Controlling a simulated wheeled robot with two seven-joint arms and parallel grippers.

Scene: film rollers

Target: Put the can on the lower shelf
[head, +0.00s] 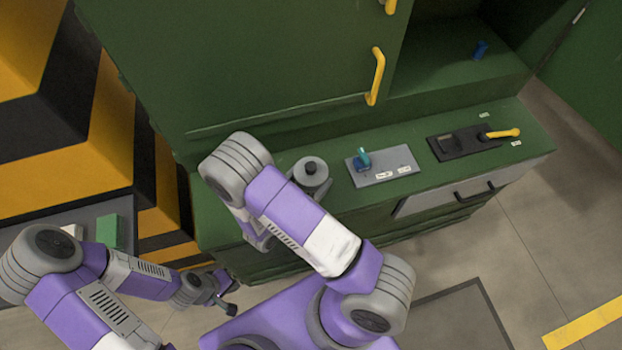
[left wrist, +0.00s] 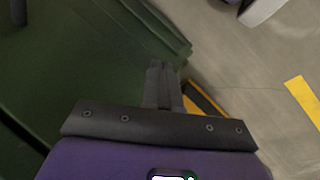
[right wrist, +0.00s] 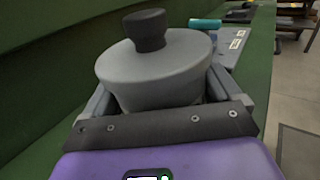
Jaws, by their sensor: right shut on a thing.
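The can (head: 311,172) is a grey cylinder with a black knob on its lid. It is at the left part of the green ledge (head: 345,203); I cannot tell whether it touches the ledge. In the right wrist view the can (right wrist: 155,72) is upright between the fingers of my right gripper (right wrist: 160,95), which is shut on it. My right arm hides that gripper in the head view. My left gripper (head: 228,302) is low at the left, away from the can; its fingers (left wrist: 162,85) are together and empty. An open cabinet bay with a green shelf floor (head: 440,62) is at upper right.
A blue item (head: 480,49) stands in the bay. A grey plate with a teal-handled part (head: 362,158) and a black plate with a yellow lever (head: 502,134) lie along the ledge right of the can. A green door with yellow handles (head: 375,77) is above.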

